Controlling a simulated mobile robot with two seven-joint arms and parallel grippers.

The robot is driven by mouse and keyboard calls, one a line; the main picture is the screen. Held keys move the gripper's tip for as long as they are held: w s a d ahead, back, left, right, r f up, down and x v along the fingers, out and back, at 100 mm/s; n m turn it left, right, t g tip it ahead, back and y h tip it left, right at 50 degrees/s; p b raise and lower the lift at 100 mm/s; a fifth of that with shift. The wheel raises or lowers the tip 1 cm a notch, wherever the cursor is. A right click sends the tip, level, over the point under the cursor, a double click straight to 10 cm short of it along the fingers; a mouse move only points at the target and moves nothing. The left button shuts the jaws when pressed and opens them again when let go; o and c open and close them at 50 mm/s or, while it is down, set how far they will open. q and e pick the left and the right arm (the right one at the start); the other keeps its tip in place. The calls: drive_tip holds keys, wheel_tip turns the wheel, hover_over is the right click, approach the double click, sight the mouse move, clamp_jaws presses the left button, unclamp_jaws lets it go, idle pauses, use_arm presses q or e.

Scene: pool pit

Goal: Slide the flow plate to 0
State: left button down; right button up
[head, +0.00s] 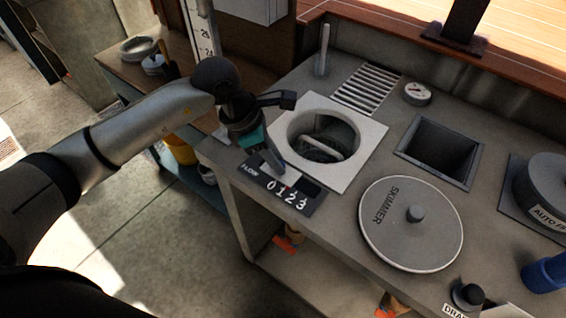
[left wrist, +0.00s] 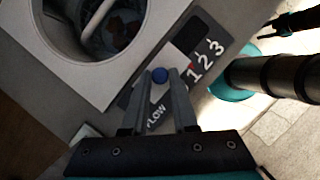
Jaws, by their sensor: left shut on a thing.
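The dark flow scale (head: 258,179) carries the word FLOW and the numbers 0 1 2 3. It lies at the front edge of the white square skimmer frame. There the 1, 2 and 3 are readable, while the 0 is hidden behind a finger. My right gripper is not in view.
The open skimmer well (head: 320,135) with a basket and handle is just behind the scale. A round SKIMMER lid (head: 400,240) lies to the right, near a square opening (head: 440,152). A thin upright rod (head: 322,50) stands at the back.

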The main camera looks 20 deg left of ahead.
sight(263, 165)
use_arm(q)
drive_tip(key=a, duration=0.1)
drive_tip(key=w+a+b, duration=0.1)
drive_tip(key=a, duration=0.1)
drive_tip(key=shift+f, duration=0.1)
drive_tip(key=shift+w+a, duration=0.15)
drive_tip(key=shift+a, duration=0.05)
drive_tip(key=c, duration=0.7)
unclamp_jaws()
drive_tip(key=shift+r, duration=0.2)
drive_tip(key=p+v, duration=0.1)
drive_tip(key=v, duration=1.4)
drive_tip(key=shift+p, duration=0.35)
